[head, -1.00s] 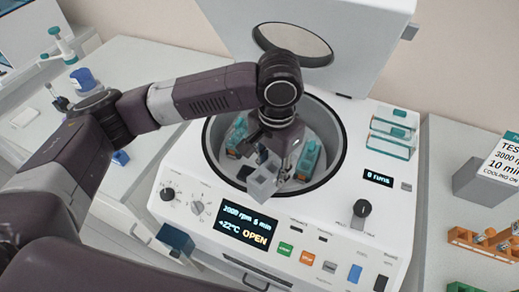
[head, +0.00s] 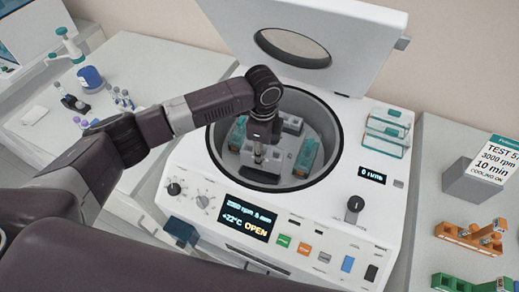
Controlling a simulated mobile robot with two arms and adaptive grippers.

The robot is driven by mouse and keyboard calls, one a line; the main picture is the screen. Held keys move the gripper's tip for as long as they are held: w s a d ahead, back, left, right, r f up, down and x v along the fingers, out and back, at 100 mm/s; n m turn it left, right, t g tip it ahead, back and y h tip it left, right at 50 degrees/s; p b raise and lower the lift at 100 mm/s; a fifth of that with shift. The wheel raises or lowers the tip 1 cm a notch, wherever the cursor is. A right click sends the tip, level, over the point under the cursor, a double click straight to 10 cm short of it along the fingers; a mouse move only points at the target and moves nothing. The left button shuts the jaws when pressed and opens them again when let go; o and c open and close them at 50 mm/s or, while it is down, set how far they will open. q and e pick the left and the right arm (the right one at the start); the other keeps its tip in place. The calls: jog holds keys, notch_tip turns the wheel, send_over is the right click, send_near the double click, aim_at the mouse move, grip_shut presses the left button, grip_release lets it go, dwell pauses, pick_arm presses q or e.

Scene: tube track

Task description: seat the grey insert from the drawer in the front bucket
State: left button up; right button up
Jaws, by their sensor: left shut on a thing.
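My left gripper (head: 259,153) reaches down into the open centrifuge bowl (head: 222,160) and is shut on the grey insert (head: 272,160). The insert is low in the front part of the bowl, partly hidden by the fingers. The front bucket is covered by the gripper and insert, so I cannot tell whether the insert is fully seated in it. Teal-topped holders stand to the left (head: 237,134) and right (head: 306,154) in the rotor. A grey block (head: 292,123) shows at the back of the rotor. My right gripper is not in view.
The raised lid (head: 320,30) stands behind the bowl. The front panel display (head: 246,218) reads OPEN. Teal-framed racks (head: 388,130) stand at the bowl's right. An orange rack (head: 470,238) and a grey box (head: 470,185) are on the right bench.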

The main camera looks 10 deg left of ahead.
pick_arm(q)
jog(key=shift+w+a+f+m, duration=0.25)
jog(key=shift+a+f+m, duration=0.2)
jog(key=shift+m, duration=0.15)
notch_tip(320, 180, down, 4)
jog(key=b, duration=0.4)
jog(key=shift+r, duration=0.1)
jog(key=shift+p, duration=0.3)
dwell(0.3)
jog(key=shift+f, duration=0.3)
jog(key=shift+f, duration=0.25)
